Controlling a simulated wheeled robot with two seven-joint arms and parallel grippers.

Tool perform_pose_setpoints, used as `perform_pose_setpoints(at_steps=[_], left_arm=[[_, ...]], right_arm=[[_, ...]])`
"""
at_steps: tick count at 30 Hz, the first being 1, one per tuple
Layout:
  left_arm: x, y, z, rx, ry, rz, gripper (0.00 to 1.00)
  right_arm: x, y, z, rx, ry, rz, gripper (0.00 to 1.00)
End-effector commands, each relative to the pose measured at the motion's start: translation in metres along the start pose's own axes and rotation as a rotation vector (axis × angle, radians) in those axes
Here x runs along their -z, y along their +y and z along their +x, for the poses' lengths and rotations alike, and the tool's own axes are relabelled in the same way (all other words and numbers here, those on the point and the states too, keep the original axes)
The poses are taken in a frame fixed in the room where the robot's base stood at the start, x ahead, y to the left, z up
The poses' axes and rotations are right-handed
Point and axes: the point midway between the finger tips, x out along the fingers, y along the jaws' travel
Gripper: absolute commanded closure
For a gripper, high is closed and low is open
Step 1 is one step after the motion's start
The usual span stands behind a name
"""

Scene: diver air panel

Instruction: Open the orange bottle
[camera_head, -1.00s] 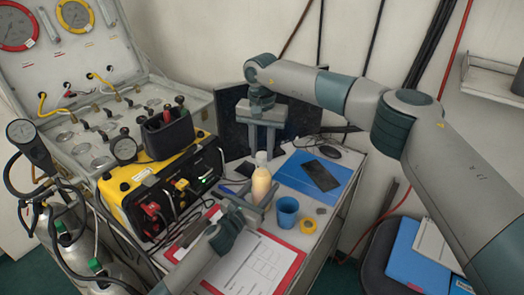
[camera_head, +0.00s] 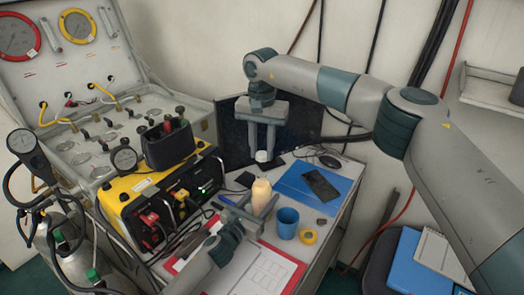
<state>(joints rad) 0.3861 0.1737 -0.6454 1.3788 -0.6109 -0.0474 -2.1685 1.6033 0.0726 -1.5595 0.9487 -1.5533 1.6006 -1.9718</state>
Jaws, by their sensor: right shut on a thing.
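The orange bottle (camera_head: 261,198) stands upright on the table, its top bare. My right gripper (camera_head: 262,150) is above it, fingers pointing down and shut on the white cap (camera_head: 262,157). A gap shows between the cap and the bottle top. My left gripper (camera_head: 258,203) reaches in low from the front left, with its fingers on either side of the bottle's body and apparently shut on it. The bottle's lower part is partly hidden by the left fingers.
A blue cup (camera_head: 288,223) and a yellow tape roll (camera_head: 308,236) stand close right of the bottle. A blue folder with a black phone (camera_head: 320,185) lies behind them. A yellow-black unit (camera_head: 165,200) stands to the left; a red clipboard (camera_head: 292,280) lies in front.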

Motion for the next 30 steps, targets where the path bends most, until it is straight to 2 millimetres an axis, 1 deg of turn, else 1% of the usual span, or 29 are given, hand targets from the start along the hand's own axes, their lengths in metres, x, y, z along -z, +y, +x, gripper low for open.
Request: perform_pose_setpoints(at_steps=[1,2,12,17,23,30], left_arm=[[0.001,0.000,0.000,0.000,0.001,0.000,0.36],[0.001,0.000,0.000,0.000,0.001,0.000,0.29],[0.000,0.000,-0.001,0.000,0.000,0.000,0.29],[0.001,0.001,-0.007,-0.001,0.001,0.001,0.29],[0.002,0.001,-0.026,0.000,0.000,0.003,0.29],[0.003,0.000,-0.065,0.001,0.001,0.001,0.29]], right_arm=[[0.000,0.000,0.000,0.000,0.000,0.000,1.00],[0.000,0.000,0.000,0.000,0.000,0.000,1.00],[0.000,0.000,0.001,0.000,0.000,0.000,1.00],[0.000,0.000,0.002,0.000,0.000,0.000,1.00],[0.000,0.000,0.005,0.000,0.000,0.000,1.00],[0.000,0.000,0.012,0.000,0.000,0.000,1.00]])
